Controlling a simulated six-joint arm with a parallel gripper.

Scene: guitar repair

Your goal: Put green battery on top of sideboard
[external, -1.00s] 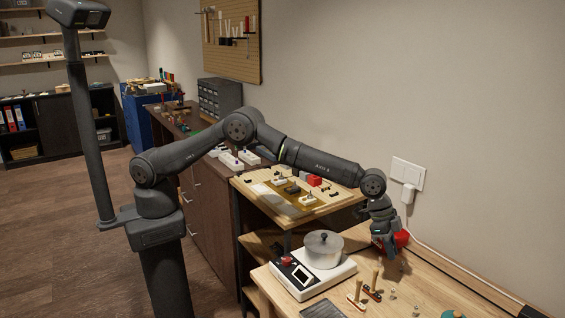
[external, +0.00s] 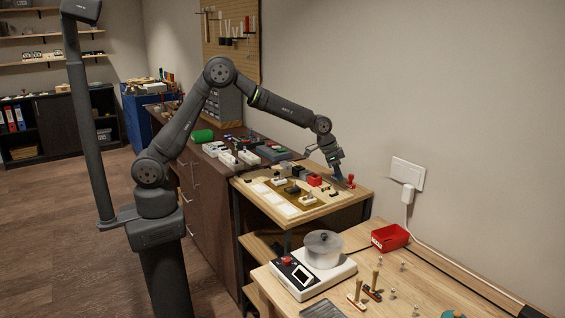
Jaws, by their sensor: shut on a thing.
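My gripper (external: 339,178) is low at the right back of the light wooden shelf top, beside a small upright red thing (external: 351,182). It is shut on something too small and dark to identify. A green block-like thing (external: 203,136) lies on the dark brown sideboard (external: 207,205), near its front edge; I cannot tell whether it is the green battery. The sideboard runs back along the wall, to the left of the wooden shelf.
The shelf top (external: 345,199) holds several small parts and a red block (external: 314,180). White and dark devices (external: 228,158) crowd the sideboard's near end. A pot (external: 323,250) on a white scale and a red bin (external: 390,238) stand on the workbench.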

